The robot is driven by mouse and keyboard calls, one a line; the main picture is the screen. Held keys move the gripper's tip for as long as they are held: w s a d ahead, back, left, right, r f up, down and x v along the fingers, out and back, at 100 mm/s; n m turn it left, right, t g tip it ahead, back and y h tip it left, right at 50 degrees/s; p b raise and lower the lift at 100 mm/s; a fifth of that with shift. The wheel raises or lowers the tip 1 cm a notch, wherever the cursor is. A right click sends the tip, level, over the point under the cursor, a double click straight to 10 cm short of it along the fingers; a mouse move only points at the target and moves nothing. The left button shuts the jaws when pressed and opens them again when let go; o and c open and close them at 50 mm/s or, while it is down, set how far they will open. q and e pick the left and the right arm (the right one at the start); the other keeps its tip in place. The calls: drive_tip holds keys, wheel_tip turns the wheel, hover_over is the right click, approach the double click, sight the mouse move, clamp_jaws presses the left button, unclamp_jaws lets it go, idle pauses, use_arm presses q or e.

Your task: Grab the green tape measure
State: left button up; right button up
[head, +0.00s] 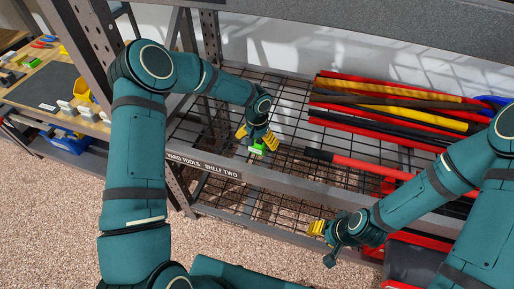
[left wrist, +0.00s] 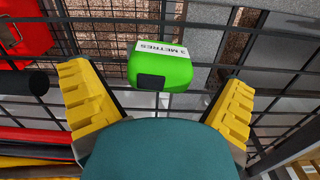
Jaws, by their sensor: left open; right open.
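The green tape measure (left wrist: 160,68) has a white label reading "3 METRES" and sits on the black wire shelf (head: 284,116). In the head view only a small part of the green tape measure (head: 257,149) shows below my left gripper (head: 258,142). In the left wrist view the yellow fingers of my left gripper (left wrist: 162,110) are spread wide, one on each side of the tape measure and apart from it. My right gripper (head: 317,228) has yellow fingers and hangs empty in front of the shelf's lower right; its finger gap is hard to see.
Long red, yellow and black-handled tools (head: 390,105) lie on the shelf to the right. The steel front rail (head: 220,170) carries a "SHELF TWO" label. A workbench (head: 45,88) with small items stands at the left. An upright post (head: 208,40) stands behind my left arm.

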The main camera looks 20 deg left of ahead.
use_arm(q)
drive_tip(key=shift+f, duration=0.35)
drive_tip(key=shift+c, duration=0.3)
drive_tip(key=c, duration=1.3)
drive_tip(key=shift+r, duration=0.2)
